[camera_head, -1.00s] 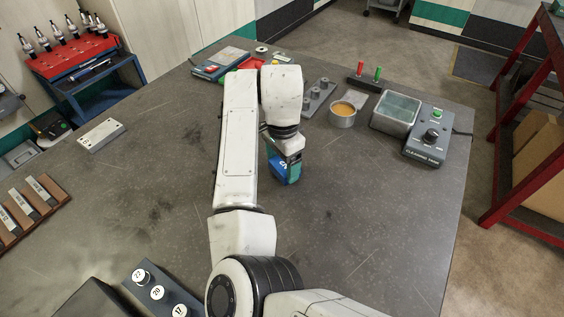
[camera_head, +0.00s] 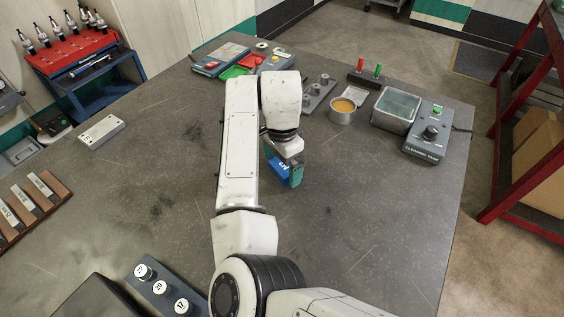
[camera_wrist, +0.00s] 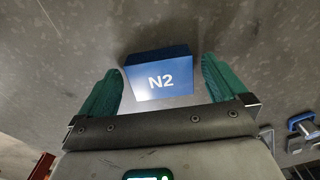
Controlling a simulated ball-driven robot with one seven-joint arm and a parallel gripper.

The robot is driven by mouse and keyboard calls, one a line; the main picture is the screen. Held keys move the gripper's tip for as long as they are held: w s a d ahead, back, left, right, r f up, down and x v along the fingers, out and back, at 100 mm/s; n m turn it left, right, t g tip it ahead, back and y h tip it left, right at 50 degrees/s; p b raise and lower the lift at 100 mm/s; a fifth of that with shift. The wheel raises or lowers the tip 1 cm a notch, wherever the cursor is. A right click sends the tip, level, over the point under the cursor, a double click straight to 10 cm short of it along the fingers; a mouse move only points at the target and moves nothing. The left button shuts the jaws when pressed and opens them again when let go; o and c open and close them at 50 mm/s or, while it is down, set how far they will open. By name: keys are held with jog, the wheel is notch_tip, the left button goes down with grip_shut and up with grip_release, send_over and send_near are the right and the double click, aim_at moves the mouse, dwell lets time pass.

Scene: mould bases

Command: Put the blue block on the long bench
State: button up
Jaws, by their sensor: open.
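The blue block (camera_head: 279,172) is at the middle of the large grey bench top (camera_head: 350,220), below my wrist. In the wrist view the blue block (camera_wrist: 160,76) shows a white "N2" label and sits between my two green fingers. My gripper (camera_wrist: 162,82) is open, with a gap visible at the block's left and right sides. In the head view my gripper (camera_head: 284,164) straddles the block, and one finger hides part of it. I cannot tell whether the block touches the bench.
A metal cup (camera_head: 342,112), a metal tank (camera_head: 396,112) and a grey control box (camera_head: 427,134) stand at the back right. A grey plate (camera_head: 101,131) lies at left. A row of numbered knobs (camera_head: 162,287) is in front. The bench around the block is clear.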

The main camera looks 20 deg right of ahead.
aim_at(282, 166)
jog(key=shift+r, duration=0.1)
notch_tip(282, 166, up, 12)
jog(key=b, duration=0.1)
dwell(0.4)
dwell(0.4)
